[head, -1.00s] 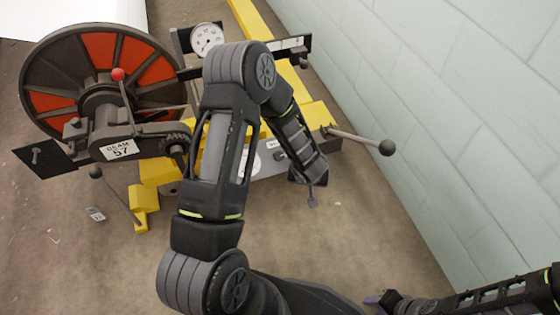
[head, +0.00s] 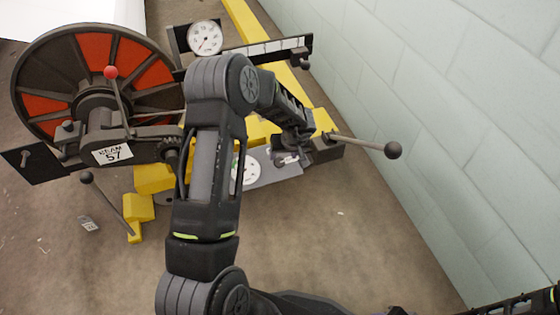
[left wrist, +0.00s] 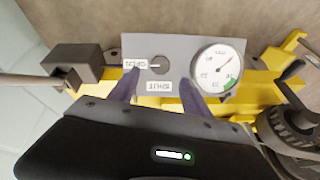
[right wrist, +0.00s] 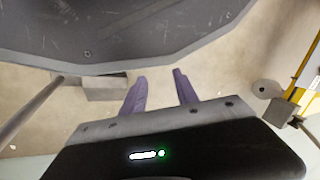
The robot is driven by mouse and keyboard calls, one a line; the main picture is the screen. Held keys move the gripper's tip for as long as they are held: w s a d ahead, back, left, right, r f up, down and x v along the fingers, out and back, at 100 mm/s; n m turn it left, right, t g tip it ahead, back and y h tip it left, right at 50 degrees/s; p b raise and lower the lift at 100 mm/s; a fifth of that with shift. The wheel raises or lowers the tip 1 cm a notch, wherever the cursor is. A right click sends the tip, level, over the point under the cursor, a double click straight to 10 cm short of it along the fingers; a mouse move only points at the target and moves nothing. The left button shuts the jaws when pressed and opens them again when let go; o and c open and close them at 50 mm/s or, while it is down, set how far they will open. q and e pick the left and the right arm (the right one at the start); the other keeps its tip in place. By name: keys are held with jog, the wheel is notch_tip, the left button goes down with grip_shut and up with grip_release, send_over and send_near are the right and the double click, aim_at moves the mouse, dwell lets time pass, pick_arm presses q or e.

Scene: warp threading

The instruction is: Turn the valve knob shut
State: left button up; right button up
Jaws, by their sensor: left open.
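The valve knob (left wrist: 159,65) is a small dark round knob on a grey panel (left wrist: 185,42) in the left wrist view. Its white mark points left, toward one white label (left wrist: 135,64); a label reading SHUT (left wrist: 159,86) sits just below it. The panel also shows in the head view (head: 268,176), where my arm covers part of it and the knob is hard to make out. My left gripper (left wrist: 158,90) is open, its two purple fingers on either side below the knob, with nothing between them. My right gripper (right wrist: 159,88) is open and empty, away from the panel.
A white gauge (left wrist: 217,69) sits beside the knob. A lever with a black ball (head: 393,150) sticks out right of the panel. The red-and-black beam wheel (head: 98,85) stands at left, and a pale block wall (head: 440,90) at right.

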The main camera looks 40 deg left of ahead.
aim_at(279, 161)
pick_arm(q)
jog(key=b+x, duration=0.2)
jog(key=x, duration=0.3)
jog(key=shift+f+b, duration=0.35)
jog(key=shift+w+a+f, duration=0.2)
jog(key=shift+a+f, duration=0.1)
jog(key=shift+f, duration=0.2)
jog(key=shift+c, duration=0.5)
grip_shut()
